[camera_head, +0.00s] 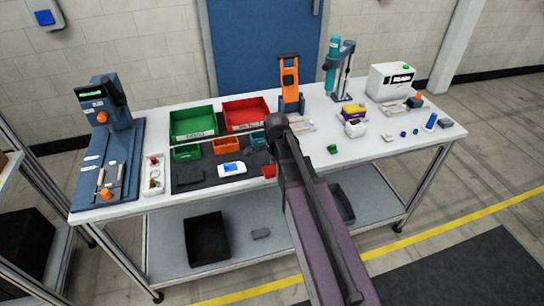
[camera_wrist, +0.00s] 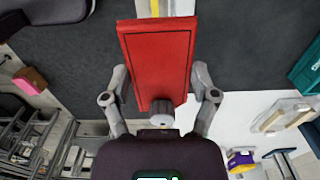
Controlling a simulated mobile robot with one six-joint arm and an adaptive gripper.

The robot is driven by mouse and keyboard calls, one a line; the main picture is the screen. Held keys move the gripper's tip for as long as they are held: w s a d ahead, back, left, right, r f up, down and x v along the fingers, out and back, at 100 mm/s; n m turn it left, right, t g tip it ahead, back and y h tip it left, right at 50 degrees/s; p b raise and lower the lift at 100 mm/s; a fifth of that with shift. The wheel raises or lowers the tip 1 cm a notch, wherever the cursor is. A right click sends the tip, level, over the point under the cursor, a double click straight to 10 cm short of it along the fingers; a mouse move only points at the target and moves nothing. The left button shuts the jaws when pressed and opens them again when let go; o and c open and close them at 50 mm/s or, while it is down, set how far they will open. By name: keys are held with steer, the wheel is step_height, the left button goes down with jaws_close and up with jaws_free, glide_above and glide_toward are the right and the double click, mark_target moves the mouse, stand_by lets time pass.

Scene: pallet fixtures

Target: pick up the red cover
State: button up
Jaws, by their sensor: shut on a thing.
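The red cover (camera_wrist: 155,60) is a flat rectangular plate with a raised border, in the middle of the wrist view. My gripper (camera_wrist: 161,84) is shut on it, with one grey finger against each long side. A grey round knob at the cover's near end shows between the fingers. In the head view a small red piece (camera_head: 269,171), which looks like the cover, shows beside my arm above the front of the table. My arm hides most of the gripper there.
The white table (camera_head: 370,150) holds a green bin (camera_head: 193,122), a red bin (camera_head: 246,112), small teal and orange bins, and a white device with a blue screen (camera_head: 232,169). A blue press stands left; an orange fixture and teal-topped stand are behind.

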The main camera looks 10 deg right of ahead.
steer(key=s, duration=0.6)
steer(key=shift+s+r, duration=0.35)
steer(key=shift+s, duration=0.05)
stand_by(0.9)
